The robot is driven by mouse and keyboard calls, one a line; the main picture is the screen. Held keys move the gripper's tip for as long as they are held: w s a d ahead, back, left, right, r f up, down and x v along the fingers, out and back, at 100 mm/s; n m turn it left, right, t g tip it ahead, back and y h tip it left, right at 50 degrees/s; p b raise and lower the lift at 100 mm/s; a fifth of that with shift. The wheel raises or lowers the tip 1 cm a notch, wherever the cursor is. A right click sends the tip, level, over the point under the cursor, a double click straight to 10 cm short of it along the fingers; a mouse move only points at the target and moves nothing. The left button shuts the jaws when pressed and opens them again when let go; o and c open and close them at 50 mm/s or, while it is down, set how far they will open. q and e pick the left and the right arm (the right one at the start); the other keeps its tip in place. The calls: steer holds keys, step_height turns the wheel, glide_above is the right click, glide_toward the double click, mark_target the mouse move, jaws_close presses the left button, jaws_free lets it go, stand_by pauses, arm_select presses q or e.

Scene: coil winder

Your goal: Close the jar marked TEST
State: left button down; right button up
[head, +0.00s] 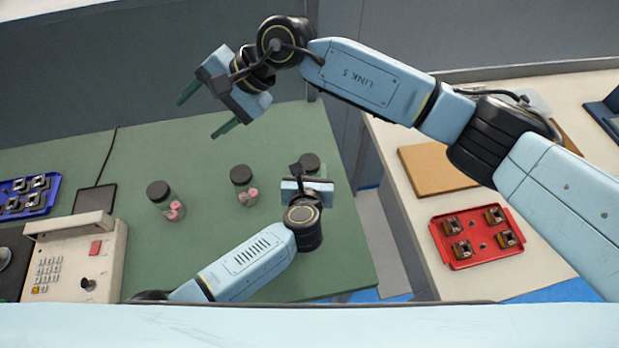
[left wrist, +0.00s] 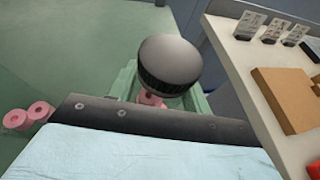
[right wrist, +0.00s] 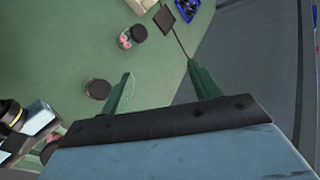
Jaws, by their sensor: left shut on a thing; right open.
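Three clear jars with dark lids stand on the green mat; the left jar (head: 172,211) and middle jar (head: 248,197) hold pink spools. The third jar's dark lid (head: 310,162) shows behind my left gripper (head: 306,180). In the left wrist view this lid (left wrist: 170,62) sits between the green fingers of my left gripper (left wrist: 160,90), with pink below it. That gripper is shut on the jar; I cannot tell whether the lid is seated. No TEST marking is readable. My right gripper (head: 203,108) is open and empty, raised above the mat's back edge; its fingers (right wrist: 163,88) are apart.
A keypad machine (head: 75,260) and a blue tray (head: 28,196) of parts stand at the left. On the right table lie a brown board (head: 440,168) and a red tray (head: 478,237) of parts. A gap separates the tables. My right arm crosses above the right table.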

steer(key=w+d+f+n+h, duration=0.1)
steer(key=w+d+f+h, duration=0.1)
steer(key=d+f+h, duration=0.65)
steer(key=h, duration=0.2)
glide_above(310, 161)
steer(key=shift+f+t, duration=0.4)
steer(key=shift+f, duration=0.05)
steer(key=shift+f, duration=0.1)
steer(key=shift+f, duration=3.9)
steer(key=shift+c, duration=0.3)
steer(key=c, duration=0.9)
steer(key=m, duration=0.5)
steer(key=shift+c, duration=0.2)
steer(key=m, duration=0.5)
